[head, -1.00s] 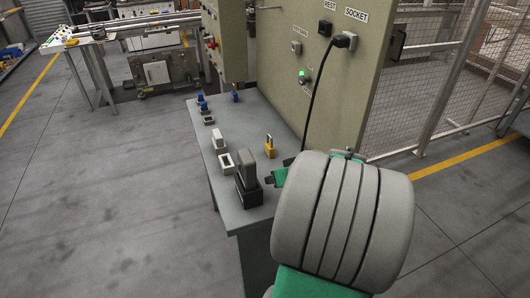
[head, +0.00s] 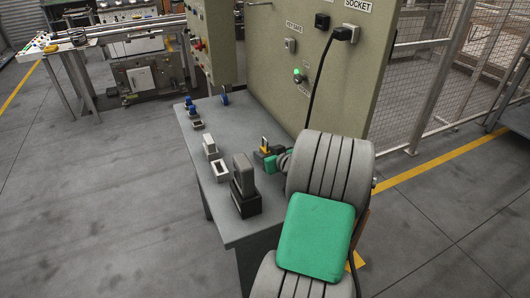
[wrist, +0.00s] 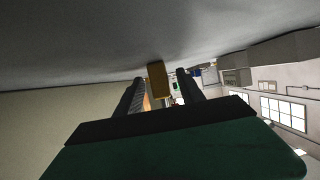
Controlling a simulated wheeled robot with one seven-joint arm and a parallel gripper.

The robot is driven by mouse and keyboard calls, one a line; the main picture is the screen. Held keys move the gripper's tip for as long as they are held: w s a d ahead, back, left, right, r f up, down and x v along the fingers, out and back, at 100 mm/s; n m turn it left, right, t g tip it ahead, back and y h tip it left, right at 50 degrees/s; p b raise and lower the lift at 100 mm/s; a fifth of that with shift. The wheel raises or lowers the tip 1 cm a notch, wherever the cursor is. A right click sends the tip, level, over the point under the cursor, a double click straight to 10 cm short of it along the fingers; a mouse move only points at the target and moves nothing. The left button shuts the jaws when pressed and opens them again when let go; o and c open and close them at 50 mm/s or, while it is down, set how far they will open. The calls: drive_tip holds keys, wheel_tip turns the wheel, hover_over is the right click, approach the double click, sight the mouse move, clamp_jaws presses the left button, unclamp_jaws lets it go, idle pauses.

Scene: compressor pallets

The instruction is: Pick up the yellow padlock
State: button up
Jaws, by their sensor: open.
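The yellow padlock (head: 265,147) stands upright on the grey bench (head: 232,232), and its lower part is hidden behind my gripper in the head view. My gripper (head: 262,155) is low over the bench at the padlock. In the wrist view my gripper (wrist: 160,84) is open, with a dark finger on each side of the yellow padlock (wrist: 157,78). Gaps show between the padlock and both fingers. I cannot tell how far the padlock sits between them.
A dark block with a grey top (head: 244,185), a white-framed block (head: 220,170) and a pale block (head: 210,146) stand left of my gripper. Small blue items (head: 192,108) are farther back. The upright panel (head: 290,80) with a hanging black cable rises behind the bench.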

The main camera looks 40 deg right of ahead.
drive_tip(key=shift+c, duration=0.4)
clamp_jaws()
